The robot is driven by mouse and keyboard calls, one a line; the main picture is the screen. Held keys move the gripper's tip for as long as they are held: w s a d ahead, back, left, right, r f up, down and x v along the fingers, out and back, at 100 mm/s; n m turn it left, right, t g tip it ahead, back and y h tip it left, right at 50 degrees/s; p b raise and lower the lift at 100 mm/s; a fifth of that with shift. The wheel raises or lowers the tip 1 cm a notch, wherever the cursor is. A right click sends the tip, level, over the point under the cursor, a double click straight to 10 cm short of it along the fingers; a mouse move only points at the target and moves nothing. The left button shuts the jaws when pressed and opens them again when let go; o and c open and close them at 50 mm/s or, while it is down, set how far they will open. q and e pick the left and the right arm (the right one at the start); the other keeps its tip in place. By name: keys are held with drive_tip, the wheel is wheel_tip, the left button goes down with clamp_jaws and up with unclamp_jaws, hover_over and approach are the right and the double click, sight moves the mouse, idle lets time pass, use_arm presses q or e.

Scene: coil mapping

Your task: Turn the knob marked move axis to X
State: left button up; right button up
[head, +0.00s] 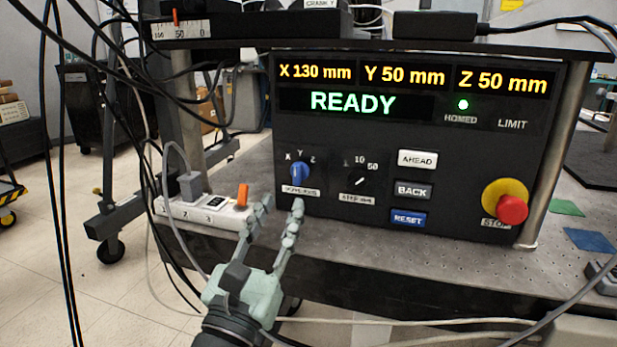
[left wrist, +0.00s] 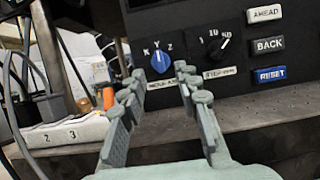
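The blue move axis knob (head: 300,173) is on the lower left of the black control panel, under the letters X, Y and Z. It seems to point up, roughly at Y. It also shows in the left wrist view (left wrist: 160,62), beyond the gap between the fingertips. My left gripper (head: 281,203) is open and empty, below and in front of the knob. Its fingers (left wrist: 159,71) point at the panel and look apart from the knob. My right gripper is not in view.
A black step knob (head: 360,181) is just right of the blue knob. AHEAD, BACK and RESET buttons (head: 408,218) and a red stop button (head: 512,208) are farther right. A white power strip (head: 200,212) with an orange switch lies left. The display (head: 352,103) reads READY.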

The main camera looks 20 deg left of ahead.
sight(295, 173)
use_arm(q)
drive_tip(key=p+x, duration=0.2)
drive_tip(key=x, duration=0.4)
drive_tip(key=shift+a+r, duration=0.1)
drive_tip(key=shift+r, duration=0.1)
drive_tip(key=shift+w+r, duration=0.1)
drive_tip(key=shift+w, duration=0.3)
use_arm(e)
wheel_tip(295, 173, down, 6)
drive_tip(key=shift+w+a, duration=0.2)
use_arm(q)
clamp_jaws()
